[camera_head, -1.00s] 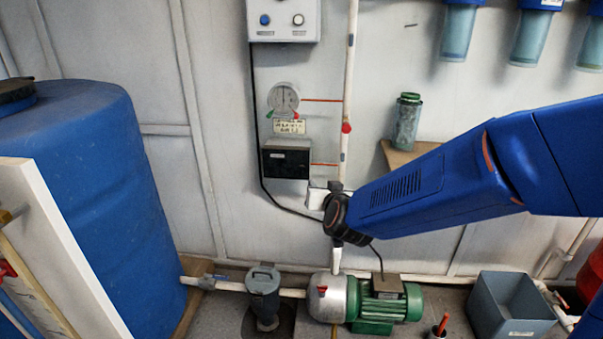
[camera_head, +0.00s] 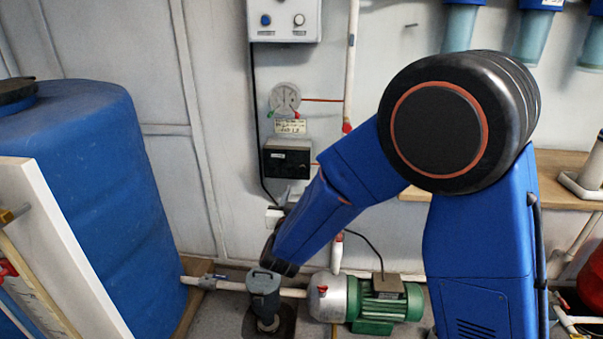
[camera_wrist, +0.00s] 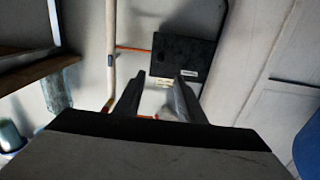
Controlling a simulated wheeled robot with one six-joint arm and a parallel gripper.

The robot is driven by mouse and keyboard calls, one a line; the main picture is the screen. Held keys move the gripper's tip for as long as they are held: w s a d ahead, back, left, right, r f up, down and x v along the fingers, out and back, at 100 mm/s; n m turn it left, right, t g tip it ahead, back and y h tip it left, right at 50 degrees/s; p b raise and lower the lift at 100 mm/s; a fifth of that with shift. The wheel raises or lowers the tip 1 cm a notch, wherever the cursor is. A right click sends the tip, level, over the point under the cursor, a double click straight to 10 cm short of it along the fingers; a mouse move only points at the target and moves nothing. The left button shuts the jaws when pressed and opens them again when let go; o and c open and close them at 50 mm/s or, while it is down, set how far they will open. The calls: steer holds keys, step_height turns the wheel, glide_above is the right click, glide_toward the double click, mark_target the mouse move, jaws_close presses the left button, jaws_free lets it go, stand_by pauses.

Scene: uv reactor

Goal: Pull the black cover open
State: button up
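The black cover is the front of a small black box (camera_head: 287,158) on the wall, below a round gauge. It looks closed. In the wrist view the black box (camera_wrist: 183,52) appears upside down, just beyond my fingertips, with a small pale label near one edge. My gripper (camera_wrist: 160,74) is open; its two dark fingers stand apart with nothing visible held between them. In the head view my gripper is just below the box and partly hidden by my arm. I cannot tell whether a fingertip touches the cover.
A white pipe (camera_head: 348,75) runs down the wall right of the box, with thin red lines joining it. The gauge (camera_head: 285,98) and a control box (camera_head: 284,20) are above. A green pump (camera_head: 385,305) and blue tank (camera_head: 75,190) stand below and left.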

mark_target(302, 169)
steer(key=w, duration=1.3)
steer(key=shift+w+d, duration=0.25)
steer(key=shift+w, duration=0.15)
steer(key=shift+c, duration=0.6)
jaws_close()
